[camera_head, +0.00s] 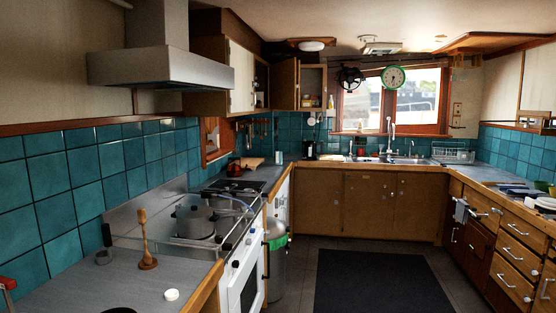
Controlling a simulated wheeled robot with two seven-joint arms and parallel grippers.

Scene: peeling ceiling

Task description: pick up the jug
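I cannot make out a clear jug in the head view. A dark upright appliance or vessel (309,150) stands on the far counter by the back corner, too small to identify.
A wooden utensil stand (147,240) and a white round item (171,295) are on the near left counter (75,292). A grey pot (195,220) sits on the stove behind a rail. A dark mat (382,281) covers the clear floor in the middle.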

